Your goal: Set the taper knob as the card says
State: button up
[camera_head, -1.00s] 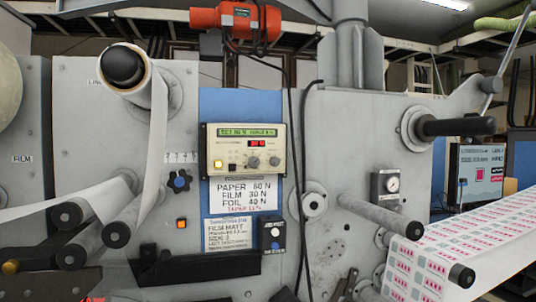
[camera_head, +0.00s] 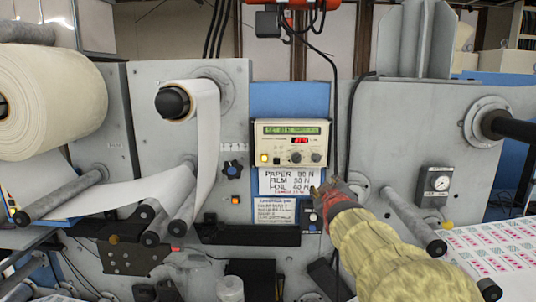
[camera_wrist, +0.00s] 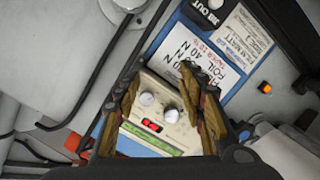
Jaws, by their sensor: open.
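The cream control box (camera_head: 267,131) has a green display, red digits and two grey knobs. I cannot read which is the taper knob.
A black cable (camera_head: 336,110) hangs right of the box. A blue star knob (camera_head: 232,170) and an orange button (camera_head: 235,200) are to its left. A black selector box (camera_head: 311,217) is below, near my gripper. Rollers (camera_head: 410,220) stick out on both sides.

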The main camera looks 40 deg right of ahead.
jog(key=n+t, duration=0.2)
send_near(317, 159)
jog(key=w, duration=0.1)
jog(key=shift+h, duration=0.4)
jog(key=shift+p+x, duration=1.4)
jog(key=shift+x, duration=2.75)
jog(key=shift+s+f, duration=0.1)
jog(key=shift+f, duration=0.1)
jog(key=shift+c, duration=1.1)
jog(key=c, duration=0.7)
grip_shut()
